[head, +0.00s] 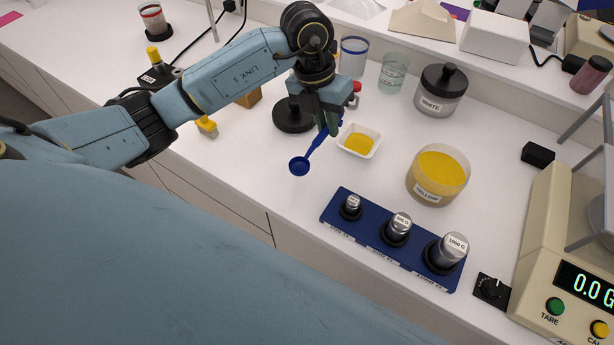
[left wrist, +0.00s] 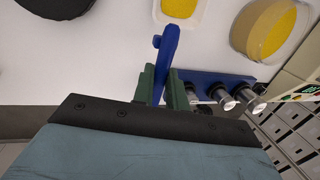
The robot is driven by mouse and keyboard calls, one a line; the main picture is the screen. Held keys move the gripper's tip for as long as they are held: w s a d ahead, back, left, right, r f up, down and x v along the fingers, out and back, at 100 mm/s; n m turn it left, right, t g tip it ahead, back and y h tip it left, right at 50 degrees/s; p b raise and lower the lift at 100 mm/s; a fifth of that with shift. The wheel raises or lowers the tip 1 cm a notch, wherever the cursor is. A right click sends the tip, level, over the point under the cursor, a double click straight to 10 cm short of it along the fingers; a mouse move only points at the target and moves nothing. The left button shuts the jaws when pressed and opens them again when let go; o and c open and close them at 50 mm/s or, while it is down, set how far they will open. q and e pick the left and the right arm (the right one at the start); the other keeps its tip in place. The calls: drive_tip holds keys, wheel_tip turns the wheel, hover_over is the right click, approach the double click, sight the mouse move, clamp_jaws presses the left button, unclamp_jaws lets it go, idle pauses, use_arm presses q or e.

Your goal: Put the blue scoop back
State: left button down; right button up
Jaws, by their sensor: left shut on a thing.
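The blue scoop (head: 299,167) hangs tilted in my left gripper (head: 329,124), its bowl low and to the left in the head view. In the left wrist view, the scoop's blue handle (left wrist: 168,45) stands between the green fingers of the left gripper (left wrist: 162,86), which are shut on it. The scoop is above the white bench, left of a white dish (head: 346,148) of yellow powder. I cannot tell whether its bowl touches the bench. The open yellow jar (head: 431,192) stands further right. My right gripper is not in view.
A blue weight rack (head: 375,244) with three weights lies in front. A beige scale (head: 546,270) stands at right. A black-lidded white jar (head: 441,90), a clear cup (head: 394,73) and a blue-rimmed cup (head: 353,56) stand behind. A black disc (head: 292,115) lies beside the gripper.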

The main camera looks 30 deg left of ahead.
use_arm(q)
drive_tip(key=s, duration=0.3)
hover_over(317, 172)
drive_tip(key=f, duration=0.5)
drive_tip(key=shift+a, duration=0.4)
drive_tip(key=shift+a+x, duration=0.25)
drive_tip(key=shift+x, duration=0.85)
drive_tip(key=shift+a+x, duration=0.25)
drive_tip(key=shift+x, duration=0.9)
drive_tip(key=shift+f, duration=0.2)
drive_tip(key=c, duration=1.4)
unclamp_jaws()
drive_tip(key=shift+r, duration=0.3)
drive_tip(key=v, duration=1.1)
drive_tip(key=shift+r, duration=0.35)
